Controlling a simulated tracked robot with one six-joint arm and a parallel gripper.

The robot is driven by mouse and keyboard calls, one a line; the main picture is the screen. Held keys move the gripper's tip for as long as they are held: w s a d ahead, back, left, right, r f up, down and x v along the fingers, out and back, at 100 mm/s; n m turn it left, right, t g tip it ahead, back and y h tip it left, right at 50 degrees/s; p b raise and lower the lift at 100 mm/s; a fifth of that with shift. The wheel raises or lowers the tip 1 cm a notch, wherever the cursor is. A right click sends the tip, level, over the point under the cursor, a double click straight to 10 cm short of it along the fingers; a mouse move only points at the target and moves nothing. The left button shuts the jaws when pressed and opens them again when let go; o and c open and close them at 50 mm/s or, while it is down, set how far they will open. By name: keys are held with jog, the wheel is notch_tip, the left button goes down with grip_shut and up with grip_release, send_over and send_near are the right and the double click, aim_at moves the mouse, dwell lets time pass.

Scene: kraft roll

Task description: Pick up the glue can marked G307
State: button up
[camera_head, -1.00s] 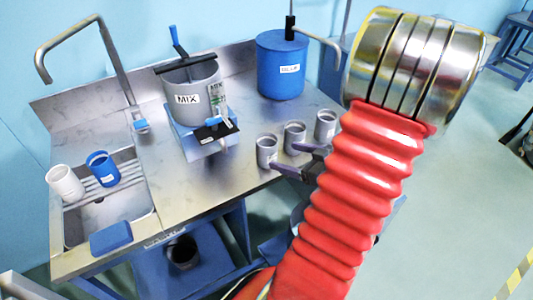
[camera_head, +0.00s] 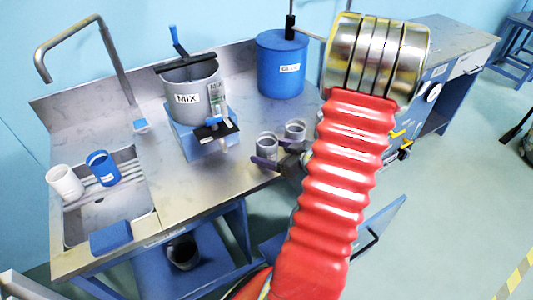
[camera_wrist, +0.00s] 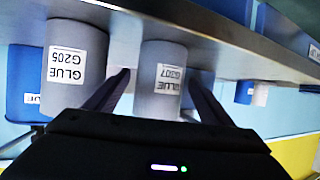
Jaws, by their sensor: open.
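The glue can marked G307 (camera_wrist: 163,75) is a grey cylinder with a white label, upside down in the wrist view. It stands between the two dark fingers of my gripper (camera_wrist: 159,78), which is open with a finger on each side. Whether either finger touches it I cannot tell. A like can marked G205 (camera_wrist: 73,65) stands beside it, outside the fingers. In the head view my purple fingers (camera_head: 270,155) are at the nearest left can (camera_head: 267,145), whose label is not readable there. Another grey can (camera_head: 295,130) stands behind it.
On the steel bench (camera_head: 170,190) stand a grey MIX pot (camera_head: 192,90) on a blue stand and a blue glue drum (camera_head: 281,68). My red arm covers the bench's right end.

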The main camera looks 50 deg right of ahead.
jog(key=shift+x, duration=2.6)
jog(key=shift+c, duration=0.3)
jog(key=shift+r, duration=0.1)
jog(key=c, duration=1.2)
